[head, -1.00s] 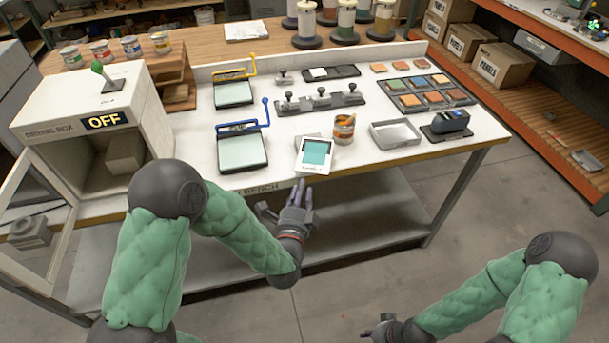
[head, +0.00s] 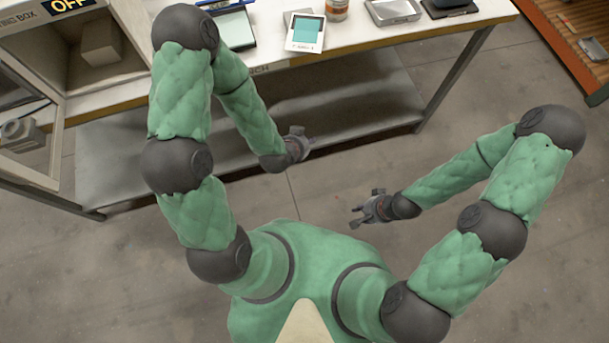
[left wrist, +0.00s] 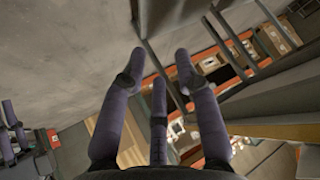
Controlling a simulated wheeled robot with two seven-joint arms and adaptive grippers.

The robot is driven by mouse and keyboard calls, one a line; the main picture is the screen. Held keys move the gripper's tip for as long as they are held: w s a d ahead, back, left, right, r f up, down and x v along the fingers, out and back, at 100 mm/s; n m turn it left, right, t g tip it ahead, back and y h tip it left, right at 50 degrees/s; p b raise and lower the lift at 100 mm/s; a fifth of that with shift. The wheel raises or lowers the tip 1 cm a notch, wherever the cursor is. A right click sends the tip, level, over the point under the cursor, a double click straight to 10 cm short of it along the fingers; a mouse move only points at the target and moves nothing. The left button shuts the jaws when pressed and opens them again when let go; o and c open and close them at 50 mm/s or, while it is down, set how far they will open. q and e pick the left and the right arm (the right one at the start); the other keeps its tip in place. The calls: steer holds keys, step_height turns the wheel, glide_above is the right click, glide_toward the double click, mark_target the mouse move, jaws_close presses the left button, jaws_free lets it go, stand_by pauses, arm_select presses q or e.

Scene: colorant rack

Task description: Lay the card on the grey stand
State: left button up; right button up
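The card (head: 305,33), white with a teal square and small print at its lower edge, lies at the bench's front edge in the head view. A small grey-white piece (head: 288,16) shows behind its upper left corner. I cannot tell whether this is the grey stand or how the card rests on it. My left gripper (head: 309,143) is in front of the bench, below and apart from the card. In the left wrist view its fingers (left wrist: 158,62) are spread with nothing between them. My right gripper (head: 359,209) is open and empty over the floor.
A lower shelf (head: 350,95) runs under the bench.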

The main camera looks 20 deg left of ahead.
arm_select(q)
steer(key=s+d+f+n+g+h, duration=0.1)
steer(key=s+d+f+n+g, duration=0.1)
steer(key=s, duration=0.5)
steer(key=s+d+f+n+g+h, duration=0.1)
steer(key=s+d+f+n+g, duration=0.1)
steer(key=s+f+n+g, duration=0.3)
step_height(320, 180, down, 3)
steer(key=shift+s+n+g, duration=0.3)
steer(key=shift+s+n, duration=0.4)
steer(key=shift+s, duration=0.3)
steer(key=shift+d, duration=0.1)
